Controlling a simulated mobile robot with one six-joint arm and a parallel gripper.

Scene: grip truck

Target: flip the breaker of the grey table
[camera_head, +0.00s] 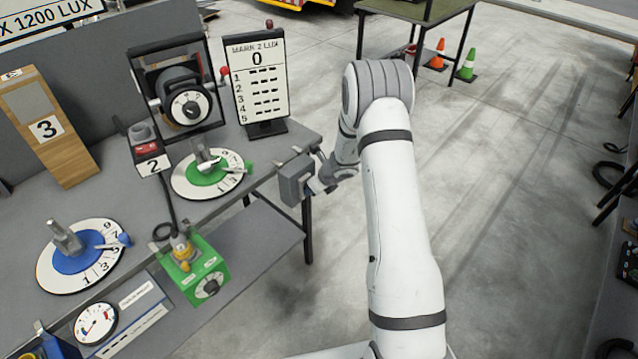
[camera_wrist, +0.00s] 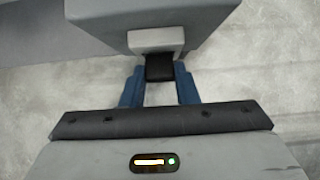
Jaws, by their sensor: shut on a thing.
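The breaker is a grey box (camera_head: 293,181) on the right end of the grey table (camera_head: 140,208). In the wrist view the box (camera_wrist: 185,32) fills the top, with a light grey block (camera_wrist: 156,40) on its face and a black lever (camera_wrist: 159,68) sticking out of it. My gripper (camera_wrist: 161,82) has its blue fingers on both sides of the black lever, shut on it. Whether the lever is up or down cannot be told.
A green table (camera_head: 420,12) and cones (camera_head: 439,54) stand at the back. The floor to the right is mostly clear.

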